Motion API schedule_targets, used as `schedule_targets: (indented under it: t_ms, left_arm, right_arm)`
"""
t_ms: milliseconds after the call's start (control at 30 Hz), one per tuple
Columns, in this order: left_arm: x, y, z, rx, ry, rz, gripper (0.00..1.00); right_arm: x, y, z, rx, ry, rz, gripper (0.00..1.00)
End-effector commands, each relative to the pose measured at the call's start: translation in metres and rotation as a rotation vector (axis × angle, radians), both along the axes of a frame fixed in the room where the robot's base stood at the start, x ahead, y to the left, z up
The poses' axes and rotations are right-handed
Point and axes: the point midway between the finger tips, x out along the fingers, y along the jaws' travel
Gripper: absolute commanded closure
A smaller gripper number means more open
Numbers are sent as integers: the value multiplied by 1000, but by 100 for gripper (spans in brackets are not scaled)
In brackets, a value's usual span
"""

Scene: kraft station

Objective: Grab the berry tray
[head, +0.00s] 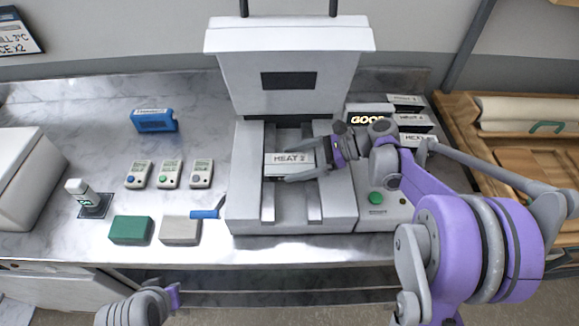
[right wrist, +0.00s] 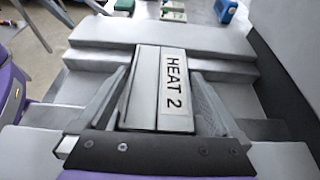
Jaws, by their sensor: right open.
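No tray in view carries a readable berry marking. A pale tray or box labelled HEAT 2 (head: 283,158) lies in the channel of the grey press-like machine (head: 243,188). My right gripper (head: 308,158) is open and reaches in from the right over this box. In the right wrist view the HEAT 2 box (right wrist: 145,90) sits between the two spread fingers of the gripper (right wrist: 160,85), one along each side. Whether the fingers touch it I cannot tell. Part of my left arm shows at the bottom left of the head view, without visible fingers.
A green block (head: 131,230), a grey block (head: 180,230), several small meters (head: 169,174) and a blue device (head: 154,121) lie left. The counter between them is partly clear.

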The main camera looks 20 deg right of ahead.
Motion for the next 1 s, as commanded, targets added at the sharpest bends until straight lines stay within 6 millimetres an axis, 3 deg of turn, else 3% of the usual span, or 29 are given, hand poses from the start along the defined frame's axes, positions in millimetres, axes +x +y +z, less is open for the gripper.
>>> schedule_targets:
  t_ms: [167, 633, 867, 1000]
  left_arm:
    - [0, 0, 0, 0, 0, 0, 100]
    - [0, 0, 0, 0, 0, 0, 100]
    - [0, 0, 0, 0, 0, 0, 100]
    - [1, 0, 2, 0, -1, 0, 100]
  right_arm:
    - [0, 0, 0, 0, 0, 0, 0]
    - [0, 0, 0, 0, 0, 0, 83]
    - [0, 0, 4, 0, 0, -1, 85]
    - [0, 0, 24, 1, -2, -1, 85]
